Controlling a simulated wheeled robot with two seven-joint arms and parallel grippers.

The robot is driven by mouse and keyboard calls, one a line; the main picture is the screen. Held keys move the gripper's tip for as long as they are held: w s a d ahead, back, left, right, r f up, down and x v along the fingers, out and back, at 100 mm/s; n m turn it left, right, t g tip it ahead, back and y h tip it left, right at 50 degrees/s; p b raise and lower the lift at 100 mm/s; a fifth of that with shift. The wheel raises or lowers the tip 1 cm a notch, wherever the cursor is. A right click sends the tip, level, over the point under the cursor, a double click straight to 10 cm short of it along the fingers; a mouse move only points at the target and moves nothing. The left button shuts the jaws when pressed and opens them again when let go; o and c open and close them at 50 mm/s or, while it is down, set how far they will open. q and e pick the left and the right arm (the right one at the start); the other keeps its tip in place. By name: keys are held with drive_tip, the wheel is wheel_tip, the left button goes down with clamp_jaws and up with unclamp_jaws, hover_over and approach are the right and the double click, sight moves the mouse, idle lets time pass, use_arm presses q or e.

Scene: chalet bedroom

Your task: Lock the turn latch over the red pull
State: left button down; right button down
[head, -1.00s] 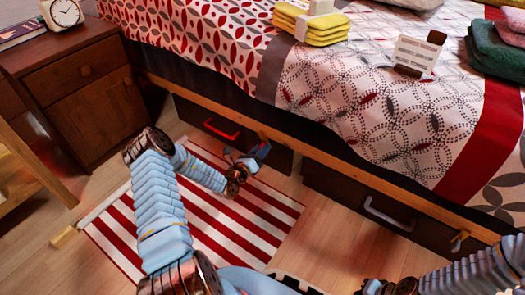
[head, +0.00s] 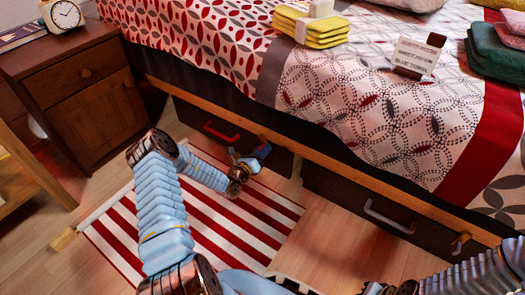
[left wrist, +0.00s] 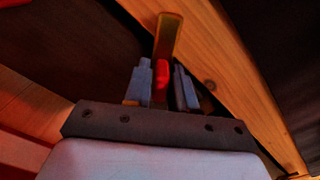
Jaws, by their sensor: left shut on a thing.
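The red pull (head: 222,133) is on the dark drawer front (head: 190,115) under the bed, left of my left gripper in the head view. My left gripper (head: 257,154) is at the right part of that drawer, just below the wooden rail. In the left wrist view, my left gripper's fingers (left wrist: 161,85) are closed around a small red piece (left wrist: 162,74) at the end of a brass-coloured turn latch (left wrist: 168,38). The latch is mostly hidden in the head view, so its exact angle is unclear. My right gripper (head: 380,288) is only partly seen at the bottom edge.
The wooden bed rail (head: 330,170) runs just above the drawers. A second drawer has a grey pull (head: 388,217) and its own latch (head: 460,242). A striped rug (head: 200,230) lies on the floor. A nightstand (head: 85,100) stands at the left.

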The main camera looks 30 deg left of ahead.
use_arm(q)
drive_tip(key=m, duration=0.1)
drive_tip(key=a+m+p, duration=0.1)
drive_tip(key=m, duration=0.1)
drive_tip(key=shift+f, duration=0.2)
drive_tip(key=shift+a+f+m+p, duration=0.15)
drive_tip(key=shift+a+m+p, duration=0.25)
drive_tip(key=shift+m, duration=0.5)
drive_tip(key=shift+a+f+m+p, duration=0.1)
drive_tip(key=shift+a+m+p, duration=0.25)
drive_tip(key=shift+m, duration=0.55)
drive_tip(key=shift+a, duration=0.1)
drive_tip(key=c, duration=1.1)
unclamp_jaws()
drive_tip(key=s, duration=0.4)
drive_tip(key=s+p, duration=0.1)
drive_tip(key=s, duration=0.4)
drive_tip(key=s+a+p, duration=0.1)
drive_tip(key=s, duration=0.3)
drive_tip(key=shift+s, duration=0.35)
